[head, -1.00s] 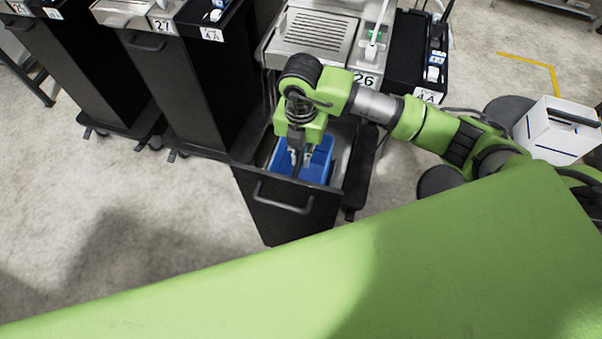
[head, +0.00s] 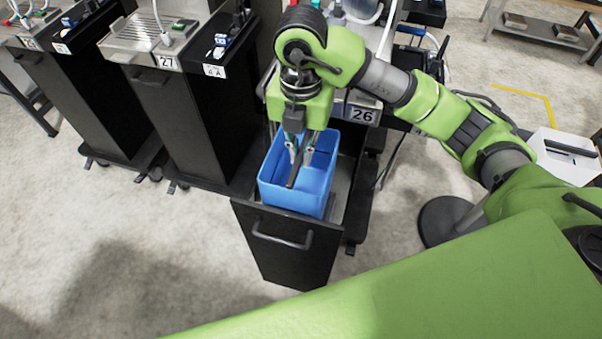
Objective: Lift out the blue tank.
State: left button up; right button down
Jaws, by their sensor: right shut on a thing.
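The blue tank (head: 297,198) is an open-topped box in the head view, at the centre. It sits partly above the open black drawer (head: 285,262) of dispenser 26, with its upper walls clear of the drawer's rim. My right gripper (head: 296,165) points down into the tank's top and is shut on it. The fingers and a dark bar between them overlap the tank's opening, so the exact grip spot is hard to see. The tank's bottom is hidden by the drawer front. My left gripper is not in view.
Dispenser 27 (head: 168,110) stands to the left, with another dispenser beyond it. A white box (head: 562,160) and a round dark base (head: 452,222) are on the right. The pale floor (head: 150,240) in front of the dispensers is open.

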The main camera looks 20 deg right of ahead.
notch_tip(320, 180, up, 13)
jog(key=shift+r+p, duration=0.2)
jog(key=shift+p, duration=0.15)
dwell(0.6)
